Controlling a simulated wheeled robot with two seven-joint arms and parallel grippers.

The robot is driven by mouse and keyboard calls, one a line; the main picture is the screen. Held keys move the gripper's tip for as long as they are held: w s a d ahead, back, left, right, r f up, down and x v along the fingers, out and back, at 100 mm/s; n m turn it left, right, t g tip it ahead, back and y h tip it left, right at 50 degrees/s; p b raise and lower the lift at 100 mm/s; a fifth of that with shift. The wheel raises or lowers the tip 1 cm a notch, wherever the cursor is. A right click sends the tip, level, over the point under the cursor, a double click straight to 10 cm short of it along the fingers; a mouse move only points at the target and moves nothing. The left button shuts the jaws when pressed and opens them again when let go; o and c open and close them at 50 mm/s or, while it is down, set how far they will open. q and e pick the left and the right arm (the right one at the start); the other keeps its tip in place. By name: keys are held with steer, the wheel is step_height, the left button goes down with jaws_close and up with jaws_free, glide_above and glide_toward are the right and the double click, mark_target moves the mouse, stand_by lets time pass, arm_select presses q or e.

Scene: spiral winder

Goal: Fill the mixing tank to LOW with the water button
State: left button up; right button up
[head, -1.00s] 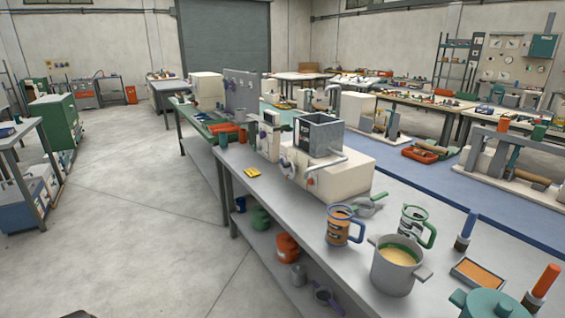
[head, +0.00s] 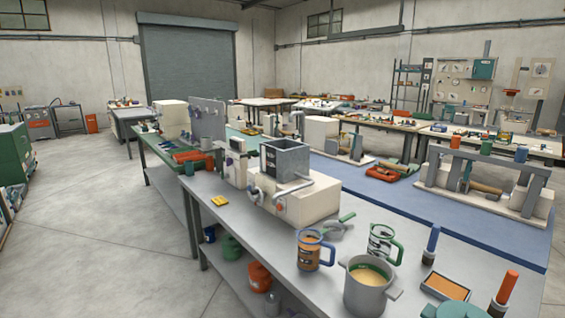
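A grey, open-topped square tank (head: 285,160), which looks like the mixing tank, sits on a cream machine body (head: 300,198) on the near workbench. A grey pipe (head: 292,189) runs along its front. A cream upright unit (head: 236,165) with dark knobs stands just left of the tank. I cannot make out a water button, a LOW mark or the level inside the tank at this distance. Neither of my grippers is in view.
Open concrete floor (head: 100,210) lies left of the bench.

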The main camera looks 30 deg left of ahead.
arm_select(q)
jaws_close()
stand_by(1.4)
